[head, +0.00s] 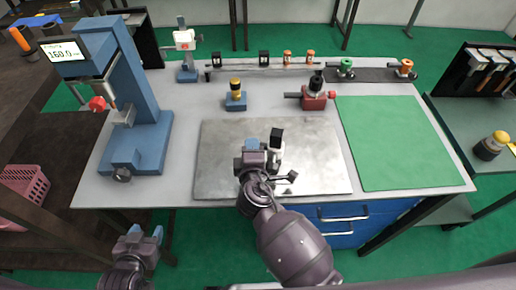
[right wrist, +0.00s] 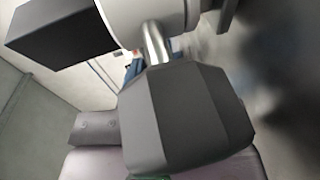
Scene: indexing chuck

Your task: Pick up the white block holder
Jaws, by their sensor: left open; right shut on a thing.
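The white block holder (head: 276,156) is over the grey metal plate, with a black block (head: 277,135) at its top. My right gripper (head: 254,148) is shut on it from the left side. I cannot tell whether its foot touches the plate. In the right wrist view, a white rounded part (right wrist: 150,22), a black block (right wrist: 62,30) and a large dark grey faceted piece (right wrist: 185,115) fill the view close up, hiding the fingertips. My left gripper (head: 143,240) is open and empty, low in front of the table's left part.
The grey plate (head: 220,180) lies mid-table, with a green mat (head: 395,140) to its right. A blue press (head: 140,130) stands at left. A blue block with a yellow top (head: 236,97) and a red fixture (head: 314,98) stand behind the plate.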

